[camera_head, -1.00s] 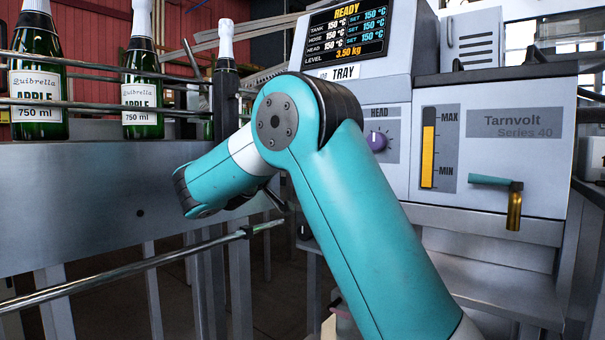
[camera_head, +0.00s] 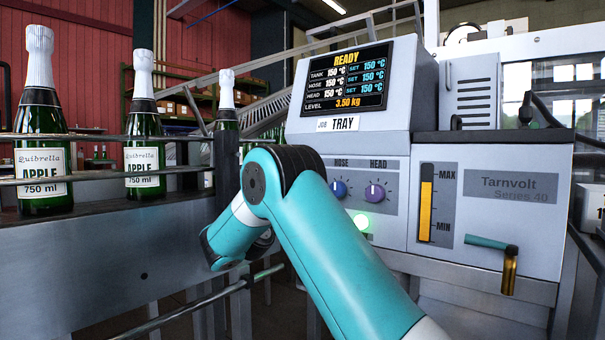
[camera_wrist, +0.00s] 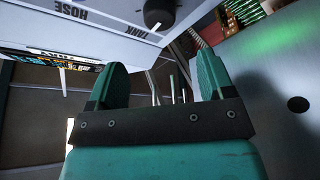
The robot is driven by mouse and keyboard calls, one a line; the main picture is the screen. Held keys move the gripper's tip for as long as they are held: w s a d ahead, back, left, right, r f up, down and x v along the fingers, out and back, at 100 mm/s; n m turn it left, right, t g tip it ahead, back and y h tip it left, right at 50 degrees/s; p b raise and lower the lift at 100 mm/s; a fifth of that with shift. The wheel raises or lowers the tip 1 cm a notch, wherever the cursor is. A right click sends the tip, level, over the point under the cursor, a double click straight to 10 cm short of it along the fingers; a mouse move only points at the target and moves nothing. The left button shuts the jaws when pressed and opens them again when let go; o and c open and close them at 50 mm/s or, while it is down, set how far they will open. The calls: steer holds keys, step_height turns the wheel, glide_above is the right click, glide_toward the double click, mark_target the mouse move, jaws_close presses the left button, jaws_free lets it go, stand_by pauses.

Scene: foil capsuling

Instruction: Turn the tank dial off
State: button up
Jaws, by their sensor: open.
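In the wrist view, my gripper (camera_wrist: 160,82) is open and empty, its two teal fingers spread apart. The tank dial (camera_wrist: 158,12), a dark round knob, is at the top edge beside the upside-down TANK label (camera_wrist: 134,30). It lies beyond the fingertips, apart from them, and its pointer setting cannot be read. In the head view my arm hides the tank dial and the fingers. The Tarnvolt machine's panel (camera_head: 397,230) shows the blue hose dial (camera_head: 338,188) and the purple head dial (camera_head: 375,193). The display (camera_head: 346,78) reads READY, with tank 150 °C.
A green light (camera_head: 361,221) glows below the dials. A teal-handled tap (camera_head: 490,243) sticks out at the machine's right. Metal rails and several green bottles (camera_head: 145,150) line the left. A steel panel (camera_wrist: 270,95) stands close at the gripper's right in the wrist view.

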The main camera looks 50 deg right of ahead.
steer(key=p+x, duration=0.2)
steer(key=x, duration=0.8)
steer(key=shift+d+p, duration=0.3)
steer(key=shift+p, duration=0.1)
steer(key=shift+w, duration=0.1)
steer(key=c, duration=0.9)
